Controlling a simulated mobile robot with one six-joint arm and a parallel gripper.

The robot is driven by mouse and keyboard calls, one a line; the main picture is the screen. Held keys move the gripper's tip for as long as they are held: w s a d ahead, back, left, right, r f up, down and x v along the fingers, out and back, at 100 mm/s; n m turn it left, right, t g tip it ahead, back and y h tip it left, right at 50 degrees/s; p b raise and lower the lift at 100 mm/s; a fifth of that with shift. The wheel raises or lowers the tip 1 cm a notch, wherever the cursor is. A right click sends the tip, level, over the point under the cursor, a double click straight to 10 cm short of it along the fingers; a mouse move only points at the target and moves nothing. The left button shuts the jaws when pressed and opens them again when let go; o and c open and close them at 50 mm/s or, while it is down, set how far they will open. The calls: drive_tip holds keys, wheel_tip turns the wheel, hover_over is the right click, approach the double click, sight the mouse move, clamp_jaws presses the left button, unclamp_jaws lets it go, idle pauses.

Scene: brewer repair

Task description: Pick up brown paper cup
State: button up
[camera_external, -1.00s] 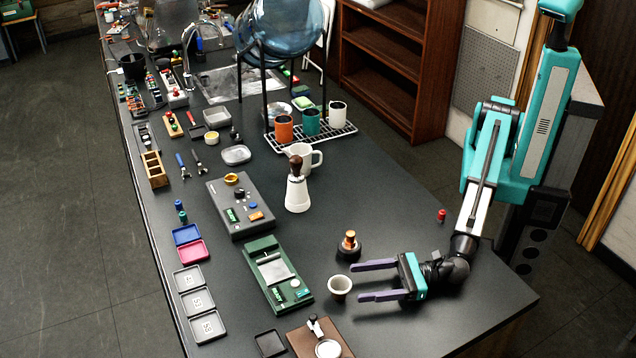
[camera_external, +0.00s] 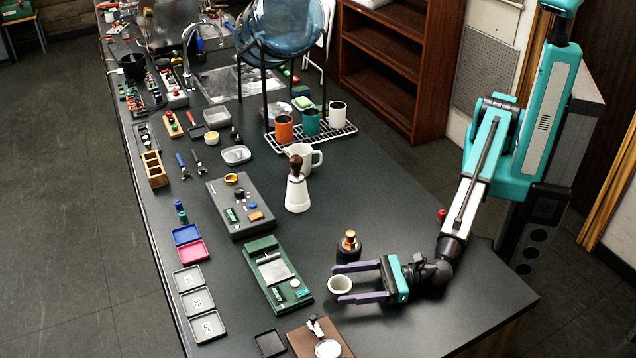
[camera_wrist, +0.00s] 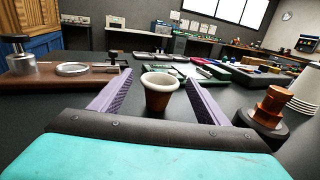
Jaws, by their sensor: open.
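The brown paper cup (camera_wrist: 158,97) stands upright on the dark counter, with a pale rim and brown sides. In the wrist view it is between the two purple fingers of my gripper (camera_wrist: 157,92), with a gap on each side. In the external view the cup (camera_external: 340,285) shows mostly its pale rim and opening. My gripper (camera_external: 346,284) is open and low over the counter, with its fingertips on either side of the cup. The near finger hides part of the cup's lower side there.
A dark round piece with a copper top (camera_external: 349,246) stands close beside the far finger. A green device (camera_external: 277,275) lies left of the cup. A brown board (camera_external: 303,343) is at the front. The counter's right corner is clear.

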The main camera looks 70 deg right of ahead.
sight(350, 281)
drive_tip(key=c, duration=1.1)
drive_tip(key=shift+r, duration=0.2)
drive_tip(key=shift+r+b, duration=0.5)
drive_tip(key=shift+r, duration=0.35)
drive_tip(key=shift+s+d+r+b, duration=0.2)
drive_tip(key=shift+d+r+b, duration=0.15)
drive_tip(key=shift+r, duration=0.3)
drive_tip(key=s+d+b, duration=0.1)
drive_tip(key=s+d, duration=0.1)
drive_tip(key=d, duration=0.2)
drive_tip(key=s+d+r+b, duration=0.1)
drive_tip(key=s+d, duration=0.1)
drive_tip(key=d, duration=0.3)
drive_tip(key=s+d+b, duration=0.1)
drive_tip(key=s+d, duration=0.2)
drive_tip(key=d, duration=0.1)
drive_tip(key=shift+d+r, duration=0.25)
drive_tip(key=shift+r, duration=0.05)
